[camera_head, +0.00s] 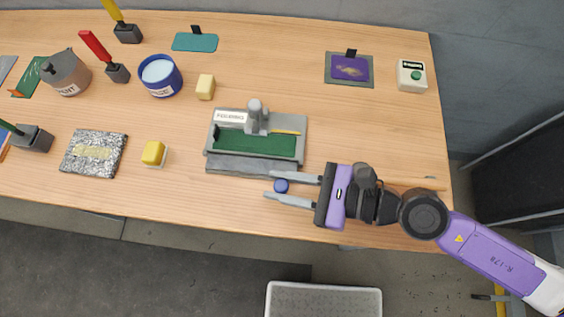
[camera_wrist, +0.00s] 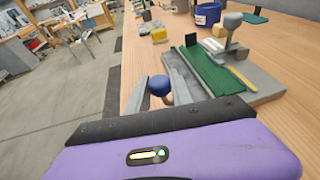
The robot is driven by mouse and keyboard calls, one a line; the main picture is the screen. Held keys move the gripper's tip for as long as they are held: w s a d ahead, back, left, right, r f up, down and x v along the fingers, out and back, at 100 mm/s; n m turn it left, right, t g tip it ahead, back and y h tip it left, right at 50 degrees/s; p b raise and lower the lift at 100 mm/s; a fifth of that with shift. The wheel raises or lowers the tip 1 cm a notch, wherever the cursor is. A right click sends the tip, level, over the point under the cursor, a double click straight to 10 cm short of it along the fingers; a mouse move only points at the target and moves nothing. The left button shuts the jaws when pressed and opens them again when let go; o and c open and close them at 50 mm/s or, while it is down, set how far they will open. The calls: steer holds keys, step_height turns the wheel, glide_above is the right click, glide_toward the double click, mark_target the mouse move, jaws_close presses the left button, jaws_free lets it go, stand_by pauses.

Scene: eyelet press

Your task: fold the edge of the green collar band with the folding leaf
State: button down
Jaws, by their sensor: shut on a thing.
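The green collar band (camera_head: 255,144) lies flat along the bed of the grey press (camera_head: 300,125); it also shows in the wrist view (camera_wrist: 208,75). A dark grey flat bar (camera_head: 250,165), which looks like the folding leaf, lies along the press's front edge, below the band in the head view. My gripper (camera_head: 283,185) is at the press's front right corner, shut on a round blue knob (camera_head: 281,187). The knob sits between the fingertips in the wrist view (camera_wrist: 158,85). How the knob joins the leaf is hidden by my fingers.
The press has an upright grey post (camera_head: 256,115) and a yellow strip (camera_head: 286,132). A yellow block (camera_head: 153,153) and speckled pad (camera_head: 94,154) are to the left. A blue pot (camera_head: 160,76) stands behind. A green-button box (camera_head: 412,76) is back right. The table's front edge is close.

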steer(key=shift+f+n+t+b, duration=0.25)
steer(key=shift+n+t+b, duration=0.15)
steer(key=shift+n, duration=0.3)
steer(key=c, duration=1.1)
jaws_free()
steer(key=shift+c, duration=0.2)
steer(key=b+v, duration=0.1)
steer(key=v, duration=0.2)
steer(key=b+v, duration=0.2)
steer(key=v, duration=0.1)
steer(key=shift+d+f, duration=0.15)
steer(key=shift+d, duration=0.15)
steer(key=shift+s+d+r, duration=0.25)
steer(key=shift+d+r, duration=0.1)
steer(key=shift+d, duration=0.25)
